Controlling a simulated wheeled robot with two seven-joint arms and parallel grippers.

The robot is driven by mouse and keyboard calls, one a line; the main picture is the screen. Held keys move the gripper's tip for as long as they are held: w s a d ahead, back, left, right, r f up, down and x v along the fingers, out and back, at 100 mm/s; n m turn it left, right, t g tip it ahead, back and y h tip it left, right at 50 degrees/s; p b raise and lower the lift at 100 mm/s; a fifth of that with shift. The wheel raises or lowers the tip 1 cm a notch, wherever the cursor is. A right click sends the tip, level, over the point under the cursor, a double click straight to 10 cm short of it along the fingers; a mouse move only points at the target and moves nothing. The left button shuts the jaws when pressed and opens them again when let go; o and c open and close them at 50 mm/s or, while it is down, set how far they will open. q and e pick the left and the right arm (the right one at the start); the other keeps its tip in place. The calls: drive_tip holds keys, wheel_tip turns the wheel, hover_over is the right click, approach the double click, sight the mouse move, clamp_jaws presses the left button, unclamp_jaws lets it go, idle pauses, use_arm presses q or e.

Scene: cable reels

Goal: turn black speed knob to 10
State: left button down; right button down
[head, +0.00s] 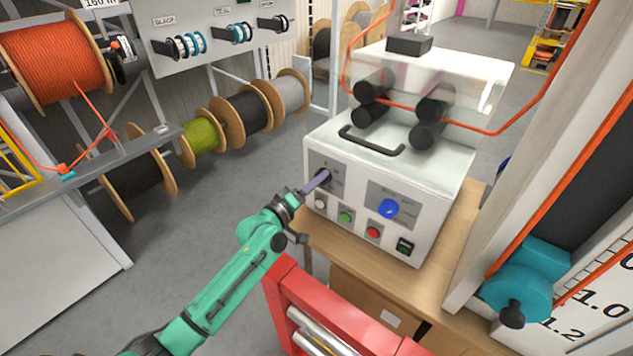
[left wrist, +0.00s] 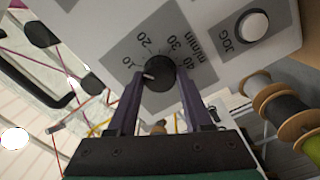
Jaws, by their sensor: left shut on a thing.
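The black speed knob (left wrist: 160,72) is on a grey scale plate marked 10, 20, 30, 40 and m/min in the left wrist view. Its pale pointer mark points left and slightly down, a little below the 10. My left gripper (left wrist: 159,79) is shut on the knob, one purple finger on each side. In the head view my left gripper (head: 317,182) reaches the upper left of the front panel of the white machine (head: 352,235) and mostly hides the knob. My right gripper is not in view.
The panel also has a blue knob (head: 388,208), a white button (head: 320,203), a green button (head: 346,216), a red button (head: 373,232) and a dark switch (head: 404,247). A red frame with rollers (head: 325,310) stands below.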

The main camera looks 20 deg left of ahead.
use_arm(q)
drive_tip(key=shift+n, duration=0.5)
drive_tip(key=shift+c, duration=1.6)
unclamp_jaws()
drive_tip(key=b+v, duration=0.3)
drive_tip(key=v, duration=1.1)
drive_tip(key=shift+s, duration=0.25)
